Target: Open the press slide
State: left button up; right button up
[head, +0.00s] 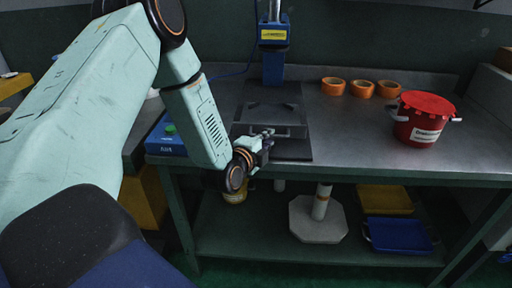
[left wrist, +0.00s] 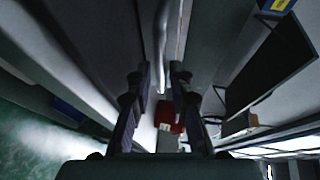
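The press (head: 273,62) stands at the back of the workbench, a blue column with a yellow label. Its slide (head: 272,112) is a dark flat plate below it, with a pale grey handle bar (head: 289,131) along the front. My left gripper (head: 268,138) is at the left part of this handle, at the bench's front edge. In the left wrist view, my left gripper's fingers (left wrist: 162,72) stand apart. A grey bar (left wrist: 162,45), seemingly the handle, lines up with the gap between them. I cannot tell whether the fingers touch it. My right gripper is not in view.
A blue box with a green button (head: 166,139) is left of the slide. The lower shelf holds a blue tray (head: 398,236) and a yellow tray (head: 385,199).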

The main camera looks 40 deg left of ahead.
pick_arm(q)
jog(key=v, duration=0.9)
jog(key=shift+s, duration=0.35)
jog(key=shift+r, duration=0.1)
jog(key=s+d+f+n+g+h, duration=0.2)
jog(key=s+d+f+n+g, duration=0.2)
jog(key=f+n, duration=0.3)
jog(key=s+d+f+n+g+h, duration=0.1)
jog(key=s+d+f+n+g, duration=0.35)
jog(key=f+n, duration=0.25)
jog(key=s+d+f+n+g, duration=0.1)
jog(key=s+f, duration=0.4)
jog(key=s, duration=0.5)
jog(key=s+d+f+g, duration=0.2)
jog(key=s+f+g, duration=0.2)
jog(key=s, duration=0.7)
jog(key=shift+s+d+f+n+g+y, duration=0.3)
jog(key=shift+d+f+n+g, duration=0.1)
jog(key=shift+g, duration=0.65)
jog(key=shift+w, duration=0.1)
